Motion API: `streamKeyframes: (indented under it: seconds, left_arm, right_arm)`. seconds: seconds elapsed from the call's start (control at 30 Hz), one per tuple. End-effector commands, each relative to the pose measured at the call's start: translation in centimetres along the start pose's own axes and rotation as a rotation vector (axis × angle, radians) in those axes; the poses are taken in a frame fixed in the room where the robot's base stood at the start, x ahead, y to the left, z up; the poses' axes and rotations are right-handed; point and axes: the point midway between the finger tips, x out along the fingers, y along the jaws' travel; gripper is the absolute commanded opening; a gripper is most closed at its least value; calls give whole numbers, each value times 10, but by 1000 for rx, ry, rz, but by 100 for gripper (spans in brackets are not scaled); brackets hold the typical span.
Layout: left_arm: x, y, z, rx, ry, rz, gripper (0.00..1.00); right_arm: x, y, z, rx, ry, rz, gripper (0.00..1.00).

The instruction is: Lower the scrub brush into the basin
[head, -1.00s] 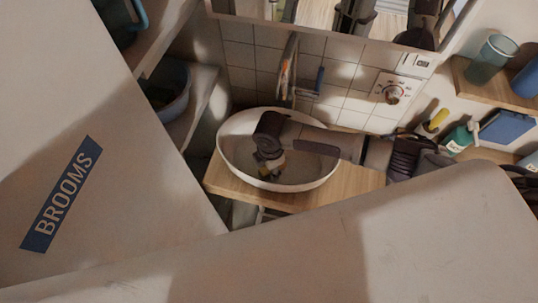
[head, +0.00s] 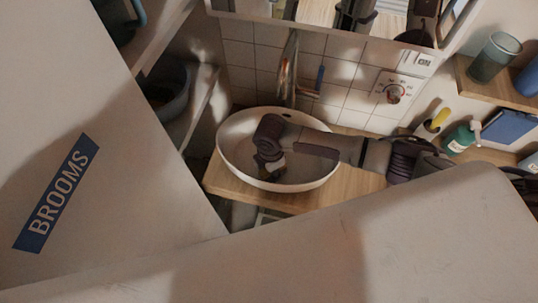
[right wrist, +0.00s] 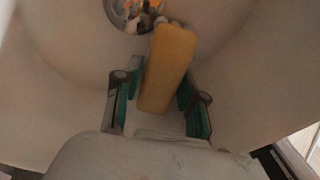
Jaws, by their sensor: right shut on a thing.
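The white oval basin (head: 226,157) sits on a wooden counter below the tiled wall. My right arm reaches in from the right, and my right gripper (head: 270,172) points down inside the basin's outline. In the right wrist view, the right gripper (right wrist: 160,88) is shut on the scrub brush (right wrist: 167,68), a yellow-orange block between the teal-padded fingers. The brush's far end points toward the round metal drain (right wrist: 132,12). I cannot tell whether it touches the basin floor. The brush is not clear in the head view. My left gripper is not in view.
The tap (head: 288,72) rises behind the basin. A shelf at right holds a glass (head: 494,58); a teal bottle (head: 460,138) and blue box (head: 509,127) stand below. A large panel labelled BROOMS (head: 57,192) and a pale surface (head: 300,255) fill the foreground.

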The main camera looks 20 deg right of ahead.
Motion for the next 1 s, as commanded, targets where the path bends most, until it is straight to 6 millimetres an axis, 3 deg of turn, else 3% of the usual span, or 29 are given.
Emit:
streamKeyframes:
  seconds: [0.77,0.8,0.97,1.0]
  left_arm:
    - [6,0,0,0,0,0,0]
    - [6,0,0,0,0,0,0]
    - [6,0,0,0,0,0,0]
    - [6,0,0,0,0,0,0]
  right_arm:
    - [9,0,0,-1,1,0,8]
    - [9,0,0,-1,1,0,42]
    - [9,0,0,0,1,0,69]
    - [9,0,0,0,1,0,70]
